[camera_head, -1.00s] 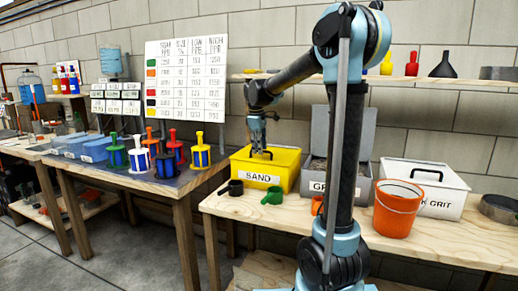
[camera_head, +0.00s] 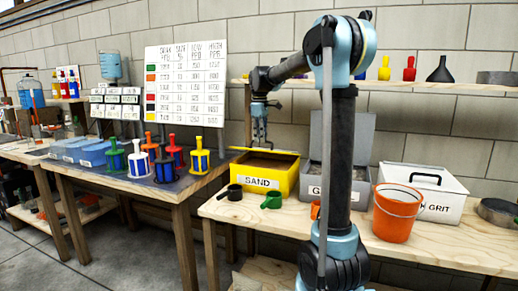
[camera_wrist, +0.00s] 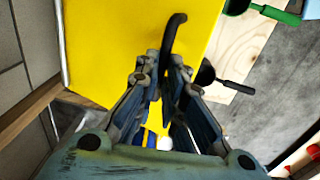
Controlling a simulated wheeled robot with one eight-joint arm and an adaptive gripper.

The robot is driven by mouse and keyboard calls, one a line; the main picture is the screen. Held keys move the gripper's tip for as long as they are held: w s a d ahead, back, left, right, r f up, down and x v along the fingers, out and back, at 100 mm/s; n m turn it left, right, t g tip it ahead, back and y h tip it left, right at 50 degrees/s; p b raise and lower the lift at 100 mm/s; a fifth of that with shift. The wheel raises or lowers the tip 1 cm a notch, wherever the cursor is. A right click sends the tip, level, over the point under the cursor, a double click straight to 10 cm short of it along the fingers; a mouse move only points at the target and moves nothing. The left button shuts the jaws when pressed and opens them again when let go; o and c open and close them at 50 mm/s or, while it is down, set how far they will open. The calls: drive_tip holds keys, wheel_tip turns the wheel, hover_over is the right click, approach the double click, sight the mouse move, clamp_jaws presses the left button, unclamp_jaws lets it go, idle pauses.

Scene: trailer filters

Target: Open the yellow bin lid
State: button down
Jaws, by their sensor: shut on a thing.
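The yellow bin (camera_head: 285,183) with the SAND label stands on the wooden bench, and its top is open, showing a brownish inside. Its yellow lid (camera_head: 240,149) shows only as a thin strip at the back of the opening, raised and tilted. In the wrist view the yellow lid (camera_wrist: 110,45) fills the upper left, with its black handle (camera_wrist: 174,32) between my fingers. My gripper (camera_head: 261,141) is above the back of the bin, and it also shows in the wrist view (camera_wrist: 163,68), shut on the handle. The lid's hinge side is hidden.
A black scoop (camera_head: 233,192) and a green scoop (camera_head: 271,200) lie in front of the bin. A grey bin (camera_head: 312,190) is close on the right, then an orange bucket (camera_head: 398,215) and a white bin (camera_head: 443,190). A wall shelf (camera_head: 430,87) runs above.

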drive_tip(key=shift+w+d+r, duration=0.2)
drive_tip(key=shift+w+r, duration=0.2)
drive_tip(key=shift+r, duration=0.05)
drive_tip(key=shift+w+d+r, duration=0.2)
drive_tip(key=shift+w+r, duration=0.15)
drive_tip(key=shift+r, duration=0.1)
drive_tip(key=c, duration=1.8)
unclamp_jaws()
drive_tip(key=shift+w+f, duration=0.1)
drive_tip(key=shift+o, duration=0.6)
drive_tip(key=shift+w+f, duration=0.5)
drive_tip(key=shift+w, duration=0.05)
drive_tip(key=shift+s+r, duration=0.35)
drive_tip(key=shift+s, duration=0.1)
drive_tip(key=shift+r, duration=0.1)
wheel_tip(320, 180, up, 12)
drive_tip(key=shift+s+a, duration=0.15)
drive_tip(key=shift+s, duration=0.15)
